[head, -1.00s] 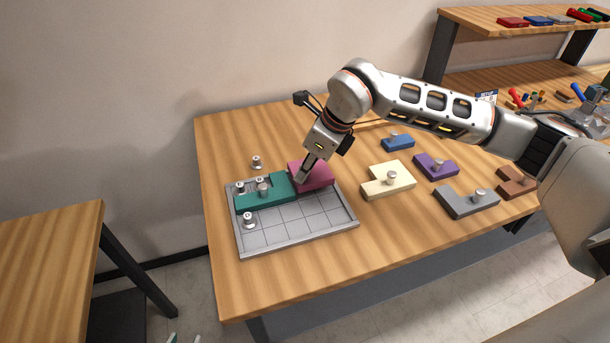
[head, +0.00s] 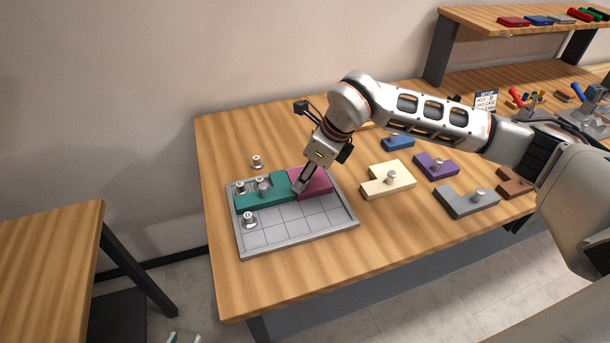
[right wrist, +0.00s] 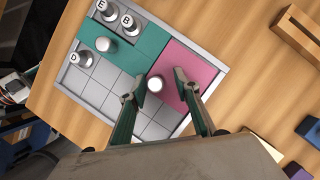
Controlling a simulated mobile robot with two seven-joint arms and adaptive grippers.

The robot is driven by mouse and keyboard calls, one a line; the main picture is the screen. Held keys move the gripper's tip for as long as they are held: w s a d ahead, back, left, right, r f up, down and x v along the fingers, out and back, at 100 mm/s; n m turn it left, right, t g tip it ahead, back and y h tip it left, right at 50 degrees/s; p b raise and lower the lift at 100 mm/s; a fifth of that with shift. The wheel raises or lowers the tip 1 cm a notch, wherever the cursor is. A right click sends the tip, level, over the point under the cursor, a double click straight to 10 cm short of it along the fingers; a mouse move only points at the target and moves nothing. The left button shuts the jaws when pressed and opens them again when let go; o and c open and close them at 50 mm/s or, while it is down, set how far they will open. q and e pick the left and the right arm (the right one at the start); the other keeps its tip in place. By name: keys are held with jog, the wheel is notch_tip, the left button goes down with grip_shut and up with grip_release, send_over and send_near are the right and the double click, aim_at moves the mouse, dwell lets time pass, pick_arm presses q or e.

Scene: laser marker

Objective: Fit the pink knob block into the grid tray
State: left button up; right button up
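The pink knob block (head: 311,183) lies in the back right corner of the grey grid tray (head: 300,238), beside the teal block (head: 270,189). It looks level with the teal block. My right gripper (head: 299,187), on the arm from the right, is low over it. In the right wrist view, the right gripper's fingers (right wrist: 158,88) stand apart on either side of the block's silver knob (right wrist: 155,84), with gaps showing. The knob is hidden in the head view. My left gripper (head: 184,339) shows only two separated fingertips at the bottom edge.
Cream (head: 388,181), purple (head: 436,166), grey (head: 467,201), blue (head: 398,142) and brown (head: 515,182) blocks lie right of the tray. Lettered pegs (head: 249,220) stand in the tray, and one peg (head: 256,162) is behind it. The tray's front cells are empty.

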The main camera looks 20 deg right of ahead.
jog(key=b+v, duration=0.1)
jog(key=v, duration=1.1)
